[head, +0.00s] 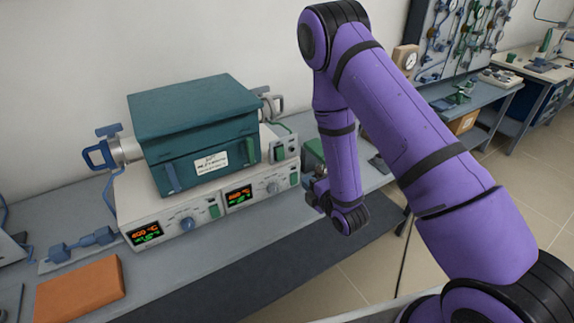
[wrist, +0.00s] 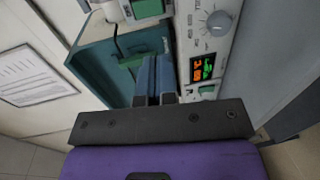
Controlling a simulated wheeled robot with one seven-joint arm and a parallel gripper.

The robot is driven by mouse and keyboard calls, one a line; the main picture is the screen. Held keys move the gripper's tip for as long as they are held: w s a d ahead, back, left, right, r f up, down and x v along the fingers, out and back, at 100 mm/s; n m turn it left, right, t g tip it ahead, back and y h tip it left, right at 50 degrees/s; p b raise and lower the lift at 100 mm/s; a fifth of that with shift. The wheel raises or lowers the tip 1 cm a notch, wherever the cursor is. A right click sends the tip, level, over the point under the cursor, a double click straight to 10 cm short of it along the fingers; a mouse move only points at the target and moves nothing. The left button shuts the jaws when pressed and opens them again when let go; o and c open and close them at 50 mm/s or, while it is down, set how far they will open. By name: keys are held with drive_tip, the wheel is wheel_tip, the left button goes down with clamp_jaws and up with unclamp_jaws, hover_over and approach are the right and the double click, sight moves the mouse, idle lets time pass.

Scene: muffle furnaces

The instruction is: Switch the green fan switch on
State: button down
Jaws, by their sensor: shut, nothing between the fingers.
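Several green switches show on the pale control units under the teal furnace. In the head view one green switch (head: 214,211) is beside the left display, another (head: 294,179) is at the right end of the front panel, and a third (head: 279,153) is higher up behind it. I cannot tell which is the fan switch, or their on or off positions. My gripper (wrist: 155,78) shows blue fingers, closed together and empty, in the wrist view; in the head view it is largely hidden by my arm, right of the units. In the wrist view a green switch (wrist: 148,9) lies beyond the fingertips.
The teal furnace (head: 195,120) sits on the control units, with a blue handle (head: 98,155) at its left. An orange block (head: 80,290) lies on the grey bench at front left. The bench front is mostly clear.

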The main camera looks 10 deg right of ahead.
sight(281, 160)
drive_tip(key=x, duration=1.4)
drive_tip(key=shift+a, duration=0.1)
drive_tip(key=shift+w+a, duration=0.1)
drive_tip(key=shift+w, duration=0.1)
drive_tip(key=shift+s+f, duration=0.1)
